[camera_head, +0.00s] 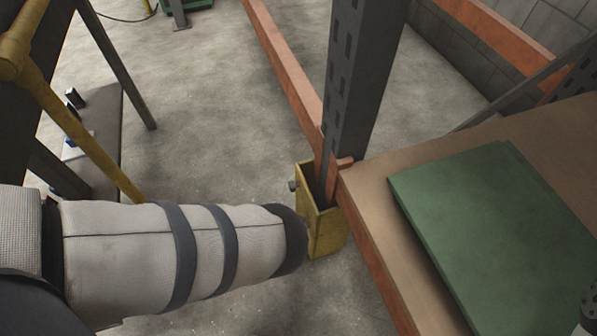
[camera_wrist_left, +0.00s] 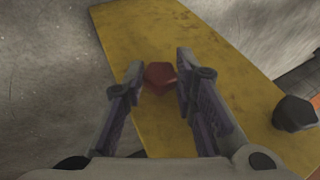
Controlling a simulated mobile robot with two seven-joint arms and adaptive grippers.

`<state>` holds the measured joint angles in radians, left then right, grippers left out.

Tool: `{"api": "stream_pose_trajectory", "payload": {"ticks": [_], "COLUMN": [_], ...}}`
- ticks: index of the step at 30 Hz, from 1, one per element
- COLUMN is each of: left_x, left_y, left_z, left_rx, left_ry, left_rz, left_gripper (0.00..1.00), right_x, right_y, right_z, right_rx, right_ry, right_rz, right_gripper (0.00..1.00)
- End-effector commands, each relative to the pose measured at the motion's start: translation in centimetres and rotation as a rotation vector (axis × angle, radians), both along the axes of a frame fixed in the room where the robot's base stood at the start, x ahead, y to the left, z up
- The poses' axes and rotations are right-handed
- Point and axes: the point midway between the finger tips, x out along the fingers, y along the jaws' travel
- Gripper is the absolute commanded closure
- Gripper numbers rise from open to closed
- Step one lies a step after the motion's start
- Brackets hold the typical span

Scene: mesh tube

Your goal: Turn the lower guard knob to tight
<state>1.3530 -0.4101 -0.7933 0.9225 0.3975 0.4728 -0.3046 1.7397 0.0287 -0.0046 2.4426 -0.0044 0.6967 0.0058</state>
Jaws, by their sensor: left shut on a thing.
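A yellow guard (camera_head: 323,222) wraps the foot of a dark rack post in the head view, and its flat yellow face (camera_wrist_left: 180,35) fills much of the left wrist view. A red faceted knob (camera_wrist_left: 160,78) sits on that face, between the fingers of my left gripper (camera_wrist_left: 160,66), which is shut on it. A dark grey knob (camera_wrist_left: 295,113) sits farther right on the same face. In the head view a dark knob (camera_head: 293,186) shows near the guard's top. My left arm's sleeve hides the left gripper and red knob there.
The perforated rack post (camera_head: 359,75) rises from the guard. A wooden shelf (camera_head: 372,178) with a green panel (camera_head: 490,205) is close on the right. A yellow rail (camera_head: 85,140) stands at left. Concrete floor (camera_head: 215,125) is open between.

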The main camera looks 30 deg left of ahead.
Motion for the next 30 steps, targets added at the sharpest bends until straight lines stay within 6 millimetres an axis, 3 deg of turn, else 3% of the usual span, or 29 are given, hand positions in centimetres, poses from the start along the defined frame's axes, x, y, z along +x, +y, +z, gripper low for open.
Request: {"api": "stream_pose_trajectory", "payload": {"ticks": [6, 7, 9, 10, 22, 25, 30], "left_x": [0.1, 0.1, 0.1, 0.1, -0.1, -0.7, -2.4], "left_y": [-0.1, -0.1, -0.1, -0.1, 0.7, 1.0, -0.3], "left_z": [0.1, 0.1, 0.1, 0.1, 0.5, 1.4, 3.8], "left_rx": [-0.002, -0.002, -0.002, -0.001, 0.008, 0.011, 0.002], "left_ry": [-0.003, -0.003, -0.003, -0.003, -0.002, -0.002, 0.002], "left_rz": [-0.001, -0.001, -0.001, -0.001, 0.008, 0.013, -0.002], "left_gripper": [1.00, 0.72, 0.56, 0.54, 0.54, 0.54, 0.54], "right_x": [0.0, 0.0, 0.0, 0.0, 0.0, 0.0, 0.0], "right_y": [0.0, 0.0, 0.0, 0.0, 0.0, 0.0, 0.0], "right_z": [0.0, 0.0, 0.0, 0.0, 0.0, 0.0, 0.0], "right_rx": [0.000, 0.000, 0.000, 0.000, 0.000, 0.000, 0.000], "right_ry": [0.000, 0.000, 0.000, 0.000, 0.000, 0.000, 0.000], "right_rz": [0.000, 0.000, 0.000, 0.000, 0.000, 0.000, 0.000], "right_gripper": [0.60, 0.60, 0.60, 0.60, 0.60, 0.60, 0.60]}}
